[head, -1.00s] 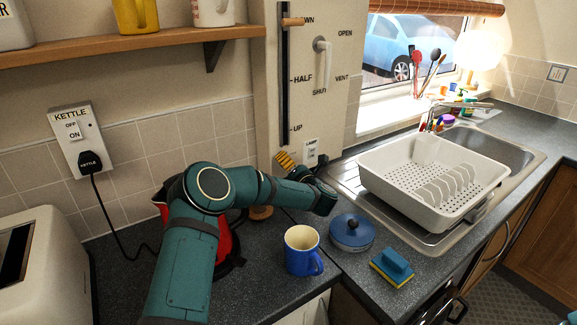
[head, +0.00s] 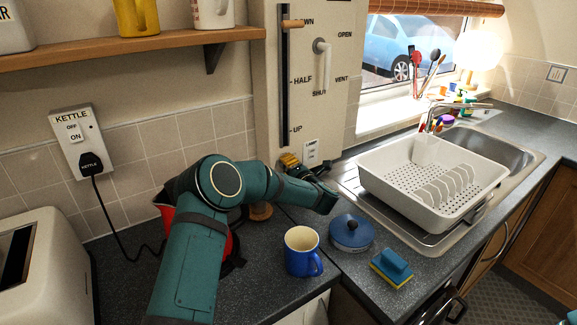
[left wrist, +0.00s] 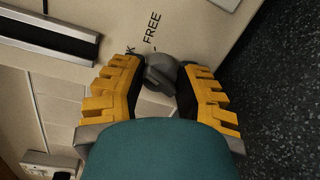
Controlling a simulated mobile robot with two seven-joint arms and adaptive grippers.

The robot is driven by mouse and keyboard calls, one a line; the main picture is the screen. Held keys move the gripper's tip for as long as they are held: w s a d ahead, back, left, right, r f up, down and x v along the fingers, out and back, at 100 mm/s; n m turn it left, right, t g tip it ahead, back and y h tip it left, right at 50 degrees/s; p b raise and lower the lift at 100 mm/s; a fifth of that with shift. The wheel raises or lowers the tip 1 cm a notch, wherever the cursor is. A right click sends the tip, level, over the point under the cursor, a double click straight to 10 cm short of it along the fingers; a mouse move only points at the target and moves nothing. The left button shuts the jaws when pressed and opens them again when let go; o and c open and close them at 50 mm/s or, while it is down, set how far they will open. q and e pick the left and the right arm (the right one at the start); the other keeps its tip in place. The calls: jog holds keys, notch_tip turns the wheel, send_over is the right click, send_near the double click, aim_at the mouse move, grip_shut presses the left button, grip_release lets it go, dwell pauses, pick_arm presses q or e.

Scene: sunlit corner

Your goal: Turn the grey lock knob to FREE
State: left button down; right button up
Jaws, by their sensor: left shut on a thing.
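The grey lock knob (left wrist: 161,70) sits on the cream panel, in the left wrist view, between my left gripper's yellow fingers (left wrist: 160,92). My left gripper is shut on the knob. The word FREE (left wrist: 152,28) is printed on the panel just above the knob. Only a final K of another label shows beside it, the rest hidden by a finger. In the head view my left gripper (head: 293,164) is at the lower part of the cream panel (head: 325,115), and the knob is hidden there. My right gripper is not in view.
A red kettle (head: 165,198) is partly behind my arm. A white dish rack (head: 432,190) stands by the sink.

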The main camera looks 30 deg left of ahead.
pick_arm(q)
jog(key=m, duration=0.2)
jog(key=m+p, duration=0.1)
jog(key=m, duration=0.1)
jog(key=shift+w+r+p, duration=0.1)
jog(key=shift+r+p, duration=0.2)
jog(key=shift+r, duration=0.05)
jog(key=shift+m+g+p, duration=0.5)
jog(key=shift+m+p, duration=0.2)
jog(key=shift+m, duration=0.8)
jog(key=c, duration=0.7)
grip_release()
jog(key=shift+o, duration=0.6)
jog(key=shift+f, duration=0.25)
jog(key=v, duration=1.2)
jog(key=shift+r, duration=0.1)
